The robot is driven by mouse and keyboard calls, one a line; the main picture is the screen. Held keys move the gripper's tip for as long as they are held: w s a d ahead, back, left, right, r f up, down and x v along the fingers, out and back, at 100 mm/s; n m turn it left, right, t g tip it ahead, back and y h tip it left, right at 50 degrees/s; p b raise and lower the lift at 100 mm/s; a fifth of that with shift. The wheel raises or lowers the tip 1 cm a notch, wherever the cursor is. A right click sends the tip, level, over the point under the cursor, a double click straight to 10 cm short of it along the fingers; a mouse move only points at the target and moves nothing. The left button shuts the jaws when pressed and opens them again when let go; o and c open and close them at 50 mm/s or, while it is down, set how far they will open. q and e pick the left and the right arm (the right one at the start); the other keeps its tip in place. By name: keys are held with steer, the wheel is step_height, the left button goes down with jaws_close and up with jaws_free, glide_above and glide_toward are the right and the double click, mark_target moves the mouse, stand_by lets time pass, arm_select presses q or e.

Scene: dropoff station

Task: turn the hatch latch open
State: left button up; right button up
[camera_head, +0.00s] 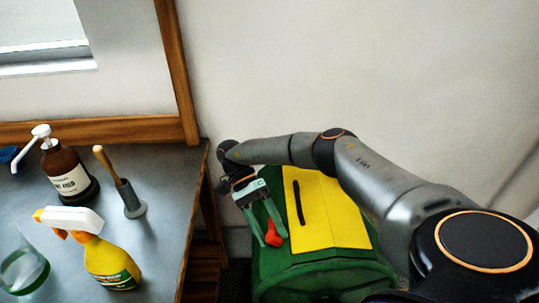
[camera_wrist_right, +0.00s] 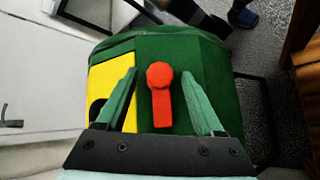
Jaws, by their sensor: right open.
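The hatch latch is a red lever with a round head; it shows in the head view (camera_head: 273,236) and in the right wrist view (camera_wrist_right: 161,95). It sits on the green top of a bin (camera_head: 325,277) beside the yellow hatch (camera_head: 321,212). My right gripper (camera_head: 267,240) is open and points down over the latch. In the right wrist view its two green fingers (camera_wrist_right: 166,92) stand apart on either side of the latch, and no contact shows. My left gripper is in neither view.
A grey table (camera_head: 165,200) at the left carries a brown pump bottle (camera_head: 67,172), a yellow spray bottle (camera_head: 109,263), a wooden-handled tool in a grey holder (camera_head: 130,198) and a green-banded clear vessel (camera_head: 22,274). A white wall (camera_head: 370,70) stands behind the bin.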

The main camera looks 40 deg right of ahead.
step_height(320, 180, up, 3)
steer(key=shift+f+p, duration=0.1)
steer(key=shift+p, duration=0.45)
steer(key=s+a+r, duration=0.9)
steer(key=s+r, duration=0.1)
steer(key=s, duration=0.1)
steer(key=shift+p, duration=0.35)
steer(key=shift+r, duration=0.1)
